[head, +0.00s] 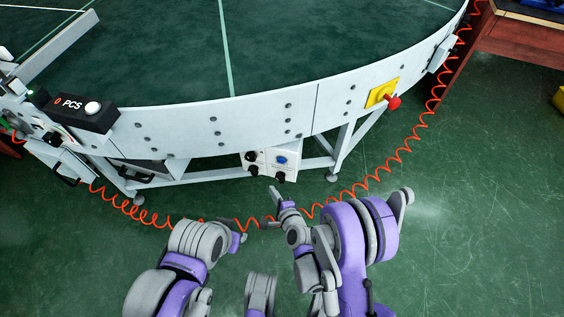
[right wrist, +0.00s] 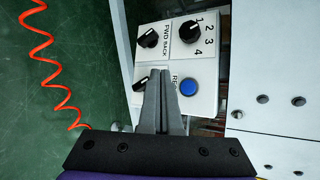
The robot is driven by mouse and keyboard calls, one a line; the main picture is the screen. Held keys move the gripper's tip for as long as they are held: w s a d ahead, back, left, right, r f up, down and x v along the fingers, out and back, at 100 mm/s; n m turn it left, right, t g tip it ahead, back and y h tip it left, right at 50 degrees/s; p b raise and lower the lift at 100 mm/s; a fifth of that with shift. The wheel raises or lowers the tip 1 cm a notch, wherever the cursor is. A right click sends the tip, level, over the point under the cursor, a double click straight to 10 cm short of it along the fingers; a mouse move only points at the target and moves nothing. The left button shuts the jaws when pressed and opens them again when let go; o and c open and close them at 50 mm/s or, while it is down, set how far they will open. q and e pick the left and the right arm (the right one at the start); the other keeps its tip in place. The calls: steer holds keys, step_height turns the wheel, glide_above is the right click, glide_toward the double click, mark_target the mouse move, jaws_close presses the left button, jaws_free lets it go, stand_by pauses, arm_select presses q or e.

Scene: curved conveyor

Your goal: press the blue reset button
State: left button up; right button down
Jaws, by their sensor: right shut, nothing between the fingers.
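The blue reset button (head: 281,160) sits on a white control panel (head: 265,169) under the conveyor's curved side. In the right wrist view the button (right wrist: 188,87) is round and fully visible, beside a partly covered label. My right gripper (head: 273,190) is shut and empty, pointing at the panel from just below it. In the right wrist view its closed fingertips (right wrist: 158,72) appear left of the button and cover part of the panel; I cannot tell whether they touch it. My left gripper (head: 242,237) is low and left of the right one; its jaws are unclear.
Black knobs (right wrist: 191,32) share the panel with the button. A red emergency button (head: 393,102) on a yellow plate is to the right on the conveyor side (head: 220,125). An orange coiled cable (head: 355,187) runs across below the panel. Green floor lies open at right.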

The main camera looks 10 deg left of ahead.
mark_target(281, 161)
steer(key=w+p, duration=0.5)
steer(key=w, duration=0.4)
steer(key=shift+d, duration=0.15)
stand_by(2.1)
steer(key=shift+w, duration=0.35)
